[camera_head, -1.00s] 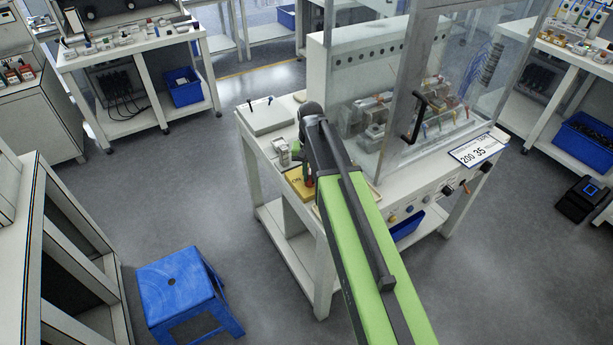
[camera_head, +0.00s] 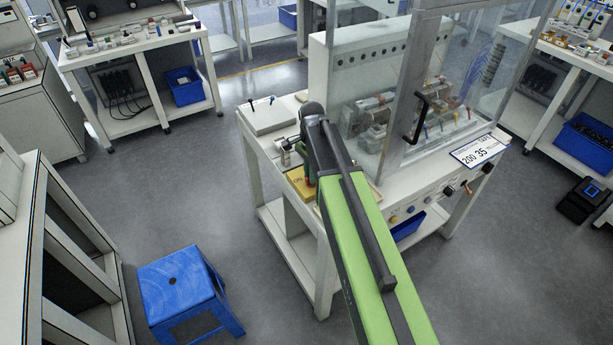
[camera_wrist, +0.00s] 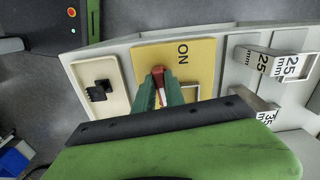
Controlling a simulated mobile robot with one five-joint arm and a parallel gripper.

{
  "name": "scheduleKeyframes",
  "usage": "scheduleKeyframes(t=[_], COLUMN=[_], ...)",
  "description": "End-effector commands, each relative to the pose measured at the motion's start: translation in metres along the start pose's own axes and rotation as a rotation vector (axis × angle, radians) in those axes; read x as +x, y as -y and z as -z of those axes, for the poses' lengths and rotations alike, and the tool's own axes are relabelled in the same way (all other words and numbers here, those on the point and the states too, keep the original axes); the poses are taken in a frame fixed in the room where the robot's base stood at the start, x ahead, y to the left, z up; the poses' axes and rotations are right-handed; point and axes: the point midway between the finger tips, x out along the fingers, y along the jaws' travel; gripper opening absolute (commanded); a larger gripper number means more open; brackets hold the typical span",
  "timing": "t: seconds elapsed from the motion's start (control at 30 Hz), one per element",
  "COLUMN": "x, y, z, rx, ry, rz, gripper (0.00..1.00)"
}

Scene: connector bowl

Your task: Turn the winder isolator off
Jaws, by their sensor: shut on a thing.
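The winder isolator is a yellow plate (camera_wrist: 203,62) marked ON with a red handle (camera_wrist: 158,73) in the wrist view. The ON lettering lies to the right of the handle. My gripper (camera_wrist: 161,90) has its green fingers closed on either side of the red handle. In the head view the yellow plate (camera_head: 298,184) sits at the near left of the white bench, and my gripper (camera_head: 309,172) is over it. My arm hides part of the plate there, and the handle cannot be made out.
A cream plate with a black knob (camera_wrist: 96,92) lies left of the isolator. Blocks marked 25 mm (camera_wrist: 262,62) lie to the right. A clear guard with a black handle (camera_head: 418,118) stands behind my arm. A blue stool (camera_head: 180,285) stands on the floor at left.

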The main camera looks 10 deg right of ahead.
Motion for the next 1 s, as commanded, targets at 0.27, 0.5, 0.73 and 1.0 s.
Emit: scheduleKeyframes(t=[0.27,0.5,0.73,1.0], x=[0.0008,0.0007,0.0007,0.0005], y=[-0.0062,-0.0065,-0.0067,-0.0057], z=[0.0031,0.0035,0.0038,0.0032], rx=[0.104,0.131,0.133,0.131], ry=[-0.005,-0.005,-0.005,-0.004], rz=[-0.014,-0.014,-0.014,-0.012], gripper=[0.0,0.0,0.0,0.36])
